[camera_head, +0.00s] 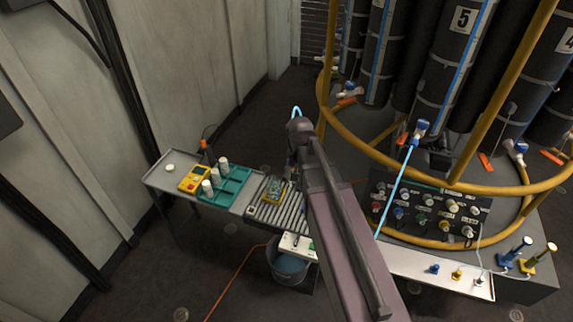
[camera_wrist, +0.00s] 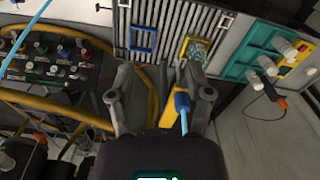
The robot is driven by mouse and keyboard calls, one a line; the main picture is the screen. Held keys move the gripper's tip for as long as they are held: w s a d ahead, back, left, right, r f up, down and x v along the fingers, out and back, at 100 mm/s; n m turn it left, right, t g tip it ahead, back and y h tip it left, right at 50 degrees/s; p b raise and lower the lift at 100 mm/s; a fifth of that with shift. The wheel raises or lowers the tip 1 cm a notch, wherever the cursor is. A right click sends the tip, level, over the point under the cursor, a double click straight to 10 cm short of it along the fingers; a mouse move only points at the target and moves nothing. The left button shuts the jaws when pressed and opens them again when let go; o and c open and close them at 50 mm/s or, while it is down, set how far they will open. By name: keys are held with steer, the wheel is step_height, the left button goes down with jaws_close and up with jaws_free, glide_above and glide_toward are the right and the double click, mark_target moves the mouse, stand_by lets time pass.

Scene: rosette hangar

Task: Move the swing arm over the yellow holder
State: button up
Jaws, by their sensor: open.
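The yellow holder (camera_head: 272,190) stands on the slatted part of the bench in the head view, with something clear in it. It also shows at top centre-right in the wrist view (camera_wrist: 184,52). My gripper (camera_wrist: 157,82) is open, its two grey fingers spread. Between the fingers I see a yellow bar (camera_wrist: 152,104) and a blue tube end (camera_wrist: 182,102); the bar may be part of the swing arm, but I cannot tell. Contact with the fingers is not clear. In the head view my arm hides most of the gripper and what is near it.
A blue frame (camera_wrist: 143,38) lies on the slats left of the yellow holder. A teal rack (camera_head: 229,185) with white-capped bottles and a yellow box (camera_head: 194,179) stand left. A knob panel (camera_head: 430,209) and yellow rail (camera_head: 455,187) are at right. A bucket (camera_head: 288,267) stands below.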

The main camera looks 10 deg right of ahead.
steer(key=w+a+r+m+p, duration=0.2)
steer(key=w+r, duration=0.4)
steer(key=w, duration=0.3)
steer(key=m+p, duration=0.1)
steer(key=p, duration=0.1)
steer(key=shift+p, duration=0.35)
steer(key=shift+a+f, duration=0.1)
steer(key=shift+f, duration=0.05)
step_height(320, 180, down, 13)
steer(key=b, duration=1.3)
steer(key=shift+f+b, duration=0.2)
steer(key=shift+b, duration=0.2)
jaws_close()
